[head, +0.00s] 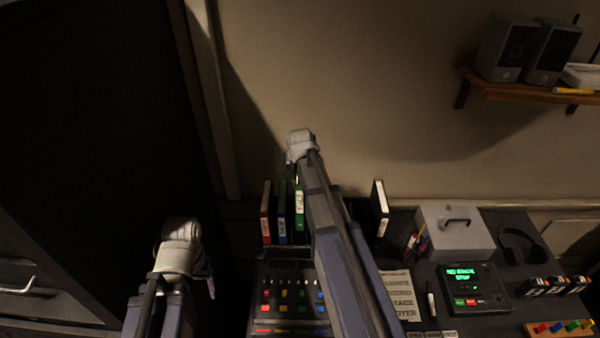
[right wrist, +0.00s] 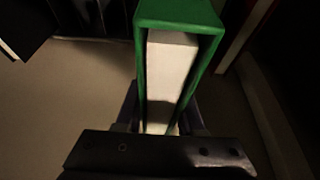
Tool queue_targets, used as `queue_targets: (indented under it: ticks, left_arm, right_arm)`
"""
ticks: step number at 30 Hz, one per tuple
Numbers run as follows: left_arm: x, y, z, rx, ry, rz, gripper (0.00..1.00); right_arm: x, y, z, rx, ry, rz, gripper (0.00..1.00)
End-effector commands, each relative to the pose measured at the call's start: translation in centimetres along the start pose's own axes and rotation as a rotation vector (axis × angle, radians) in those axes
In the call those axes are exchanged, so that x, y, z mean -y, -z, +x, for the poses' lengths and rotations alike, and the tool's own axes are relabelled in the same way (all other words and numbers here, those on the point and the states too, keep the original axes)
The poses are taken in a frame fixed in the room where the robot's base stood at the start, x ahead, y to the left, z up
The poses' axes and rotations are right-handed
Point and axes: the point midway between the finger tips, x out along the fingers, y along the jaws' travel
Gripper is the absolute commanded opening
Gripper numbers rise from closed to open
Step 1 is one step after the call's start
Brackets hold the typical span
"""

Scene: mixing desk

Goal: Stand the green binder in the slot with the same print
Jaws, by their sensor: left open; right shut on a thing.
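The green binder (head: 299,208) stands near upright at the back of the desk, its white spine label facing me; the print is too small to read. My right gripper (right wrist: 158,130) is shut on the green binder, whose green cover and white pages fill the middle of the right wrist view (right wrist: 180,22). In the head view my right arm hides most of that gripper and the area right of the binder. The dark rack (head: 350,212) is partly hidden, and its slot prints cannot be made out. My left gripper (head: 210,287) is open and empty at the lower left.
A red binder (head: 266,212) and a blue binder (head: 282,212) stand just left of the green one. A black binder (head: 379,208) stands to the right. A grey box (head: 455,232), a lit display unit (head: 472,288) and headphones (head: 522,245) occupy the desk's right.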

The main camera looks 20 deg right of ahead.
Motion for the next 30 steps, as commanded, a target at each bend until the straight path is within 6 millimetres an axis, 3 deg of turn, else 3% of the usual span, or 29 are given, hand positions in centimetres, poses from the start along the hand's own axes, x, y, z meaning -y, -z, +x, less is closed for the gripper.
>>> queue_targets:
  ticks: [14,30]
  left_arm:
    - [-0.1,0.0,0.7,0.0,0.0,0.001,0.72]
    - [-0.4,0.3,4.5,0.0,0.001,0.004,0.72]
  right_arm:
    - [0.0,-0.4,0.6,-0.001,-0.001,0.004,0.0]
    - [0.0,-1.8,4.1,-0.001,-0.001,0.004,0.0]
